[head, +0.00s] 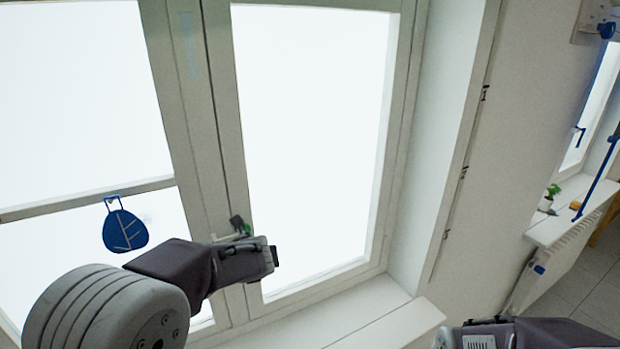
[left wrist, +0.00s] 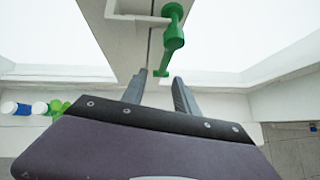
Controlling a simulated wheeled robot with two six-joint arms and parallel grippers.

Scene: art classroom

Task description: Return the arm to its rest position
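My left arm comes in from the lower left of the head view, and its gripper (head: 272,256) is in front of the window frame (head: 228,150). In the left wrist view the two fingers of this gripper (left wrist: 160,84) stand apart with nothing held between them. A green window handle (left wrist: 172,42) is just beyond the fingertips; its lower end shows in the gap, and I cannot tell whether they touch. In the head view the handle (head: 246,230) is partly hidden by my gripper. My right gripper (head: 478,338) shows only partly at the bottom edge; its fingertips are not clear.
A white sill (head: 385,322) runs below the window. A blue-and-white item (left wrist: 20,108) and green items (left wrist: 57,107) show at left in the wrist view. A potted plant (head: 549,197) stands on the far-right sill.

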